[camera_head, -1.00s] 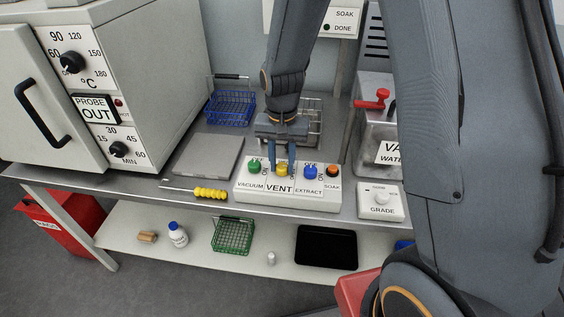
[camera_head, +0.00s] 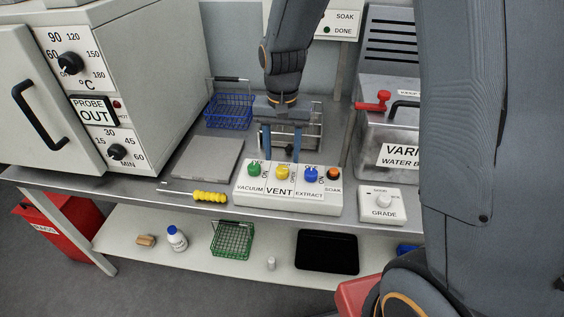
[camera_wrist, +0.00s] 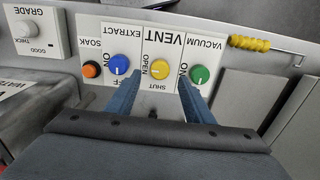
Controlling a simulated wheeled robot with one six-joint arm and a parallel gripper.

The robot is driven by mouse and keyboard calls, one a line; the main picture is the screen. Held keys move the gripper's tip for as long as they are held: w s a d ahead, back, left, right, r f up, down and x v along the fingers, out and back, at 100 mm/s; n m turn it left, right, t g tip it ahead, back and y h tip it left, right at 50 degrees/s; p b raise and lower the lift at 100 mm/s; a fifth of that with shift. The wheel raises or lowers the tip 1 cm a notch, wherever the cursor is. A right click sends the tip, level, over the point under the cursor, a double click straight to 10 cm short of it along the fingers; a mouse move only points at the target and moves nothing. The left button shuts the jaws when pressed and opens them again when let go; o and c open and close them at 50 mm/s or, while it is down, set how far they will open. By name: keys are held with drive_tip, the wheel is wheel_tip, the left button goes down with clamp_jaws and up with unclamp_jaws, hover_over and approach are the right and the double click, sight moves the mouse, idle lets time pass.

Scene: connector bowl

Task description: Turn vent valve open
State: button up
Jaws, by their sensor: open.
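The vent valve is the yellow knob (camera_head: 282,172) in the VENT panel of a white control box (camera_head: 290,203) on the bench. The yellow knob also shows in the wrist view (camera_wrist: 160,67), with OPEN printed to its left and SHUT below it. The white mark on the knob is too small to read with certainty. My gripper (camera_head: 281,158) is open and empty, just behind and above the box. In the wrist view my two blue fingers (camera_wrist: 160,88) are spread, one on each side of the yellow knob's line, apart from it.
A green vacuum knob (camera_head: 254,170) and a blue extract knob (camera_head: 311,174) flank the yellow one. An orange soak button (camera_head: 333,173) is at the right. A wire rack (camera_head: 312,128) stands behind, a grey plate (camera_head: 208,158) left, a GRADE box (camera_head: 382,205) right.

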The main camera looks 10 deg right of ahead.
drive_tip(key=shift+r, duration=1.4)
drive_tip(key=s+d+n+t, duration=0.1)
drive_tip(key=s+d+n, duration=0.3)
drive_tip(key=s+d, duration=0.3)
drive_tip(key=s, duration=0.5)
drive_tip(key=shift+s, duration=0.35)
